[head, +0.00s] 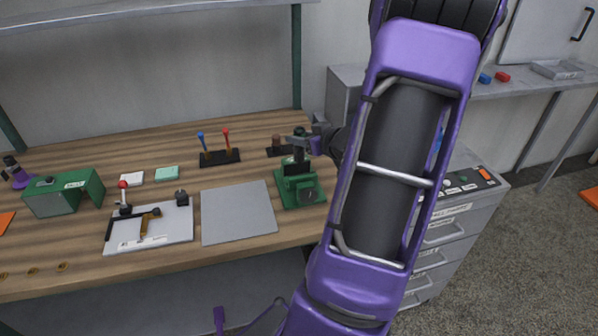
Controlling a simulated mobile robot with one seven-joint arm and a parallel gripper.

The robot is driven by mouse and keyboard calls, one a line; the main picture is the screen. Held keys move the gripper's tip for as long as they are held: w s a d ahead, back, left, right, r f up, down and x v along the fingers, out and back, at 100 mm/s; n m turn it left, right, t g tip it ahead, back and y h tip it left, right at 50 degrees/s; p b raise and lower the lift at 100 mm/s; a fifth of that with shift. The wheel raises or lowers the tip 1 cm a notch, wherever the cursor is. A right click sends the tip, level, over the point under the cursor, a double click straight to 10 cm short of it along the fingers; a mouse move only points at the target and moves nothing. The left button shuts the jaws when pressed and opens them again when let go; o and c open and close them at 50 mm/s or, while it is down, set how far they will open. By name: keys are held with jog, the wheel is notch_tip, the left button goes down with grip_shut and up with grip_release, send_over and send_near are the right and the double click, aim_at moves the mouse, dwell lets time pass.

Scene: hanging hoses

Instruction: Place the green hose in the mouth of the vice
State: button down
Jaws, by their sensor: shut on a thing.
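A green vice (300,190) stands near the right end of the wooden workbench. My gripper (306,143) is just above the vice, reaching in from the right. It is shut on a small dark green piece (299,133), which looks like the green hose. The piece is directly over the top of the vice. From this distance I cannot tell whether it touches the vice's mouth. My purple arm fills the right of the view and hides what is behind it.
Left of the vice lies a bare grey mat (238,213). A white board with a lever fixture (150,228) and a green box (64,192) are further left. Behind are a black stand with blue and red handles (220,157) and a small dark block (278,147). A drawer cabinet (450,225) stands right.

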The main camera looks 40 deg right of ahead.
aim_at(300, 160)
notch_tip(300, 160, down, 8)
jog(key=shift+r+b, duration=0.25)
jog(key=shift+b, duration=0.55)
jog(key=shift+f, duration=0.2)
jog(key=c, duration=0.6)
grip_release()
jog(key=shift+r, duration=0.1)
jog(key=shift+s+r, duration=0.15)
jog(key=shift+r, duration=0.05)
jog(key=p+v, duration=0.2)
jog(key=v, duration=0.9)
jog(key=shift+s+a+r, duration=0.1)
jog(key=shift+s+a, duration=0.05)
jog(key=shift+s, duration=0.15)
